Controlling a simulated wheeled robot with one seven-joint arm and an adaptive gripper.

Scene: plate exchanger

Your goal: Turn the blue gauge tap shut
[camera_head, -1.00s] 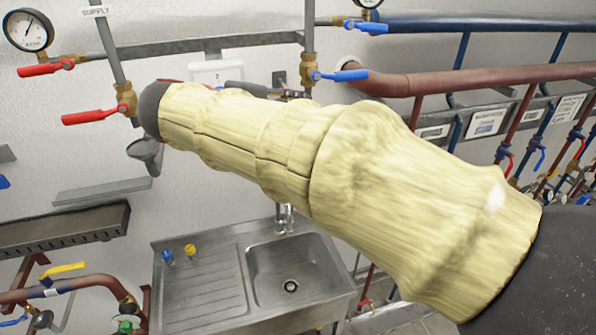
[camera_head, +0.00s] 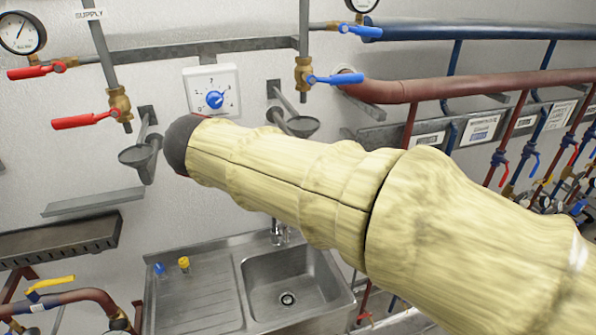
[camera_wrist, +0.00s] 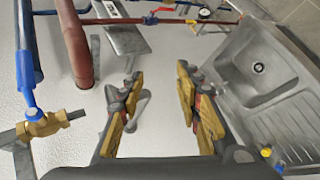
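In the head view, the blue gauge tap (camera_head: 360,29) sits on the brass stub at the top, beside a pressure gauge (camera_head: 362,5) cut by the frame edge. Its blue lever points right, roughly in line with the blue pipe. A second blue-lever tap (camera_head: 335,79) is below it on the vertical pipe. The wrist view shows what looks like this lower tap (camera_wrist: 38,124) at the left; I cannot make out the gauge tap there. My gripper (camera_wrist: 158,92) is open and empty, its fingers well apart. It is hidden from the head view.
Red-lever taps (camera_head: 85,121) and another gauge (camera_head: 21,33) are at the left. A dial (camera_head: 214,98) and funnels (camera_head: 300,126) are on the wall. A large red pipe (camera_head: 440,88) runs right. The sink (camera_head: 290,280) is below.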

